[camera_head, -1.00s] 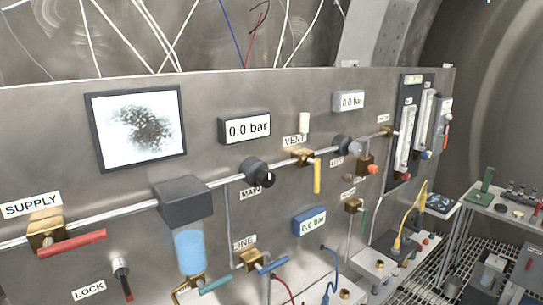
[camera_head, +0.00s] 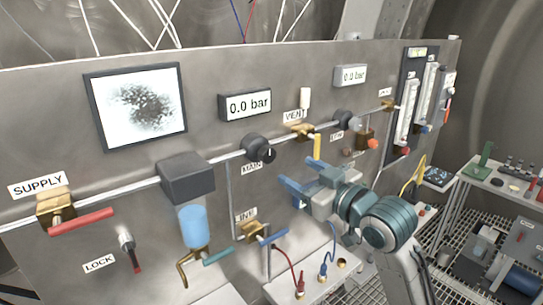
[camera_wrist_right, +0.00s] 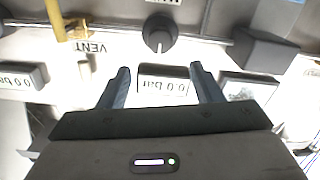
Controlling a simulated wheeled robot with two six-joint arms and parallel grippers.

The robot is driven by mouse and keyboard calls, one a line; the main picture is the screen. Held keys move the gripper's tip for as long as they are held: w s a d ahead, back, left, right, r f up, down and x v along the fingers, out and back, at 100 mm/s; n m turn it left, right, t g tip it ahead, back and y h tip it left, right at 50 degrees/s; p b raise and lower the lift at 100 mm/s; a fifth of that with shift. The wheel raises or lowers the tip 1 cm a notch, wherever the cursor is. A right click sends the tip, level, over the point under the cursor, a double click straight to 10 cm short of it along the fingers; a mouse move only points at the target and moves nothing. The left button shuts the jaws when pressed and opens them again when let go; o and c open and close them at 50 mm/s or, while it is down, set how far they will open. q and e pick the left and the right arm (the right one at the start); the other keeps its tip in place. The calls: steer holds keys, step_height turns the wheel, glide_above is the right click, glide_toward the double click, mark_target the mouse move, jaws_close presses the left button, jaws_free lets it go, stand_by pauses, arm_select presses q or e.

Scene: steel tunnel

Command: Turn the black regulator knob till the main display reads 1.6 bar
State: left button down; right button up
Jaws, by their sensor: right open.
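The black regulator knob (camera_head: 259,149) sits on the steel pipe above the MAIN label, with a pale mark on its face. The main display (camera_head: 247,105) above it reads 0.0 bar. My right gripper (camera_head: 298,174) is open and empty, to the right of and below the knob, apart from it. In the right wrist view, which is upside down, the knob (camera_wrist_right: 160,33) lies just beyond and between the open fingertips (camera_wrist_right: 160,70). The main display (camera_wrist_right: 163,84) shows between the fingers there. My left gripper is not in view.
The yellow VENT lever (camera_head: 317,146) hangs close to my right gripper. A grey box (camera_head: 187,178) with a blue bowl is left of the knob. The red SUPPLY lever (camera_head: 82,221) is at far left. A blue LINE lever (camera_head: 272,240) and hoses are below.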

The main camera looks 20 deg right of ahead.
mark_target(270, 156)
steer(key=p+x, duration=0.4)
steer(key=x, duration=0.5)
steer(key=shift+s, duration=0.1)
steer(key=shift+x, duration=0.8)
steer(key=shift+f, duration=0.15)
steer(key=c, duration=1)
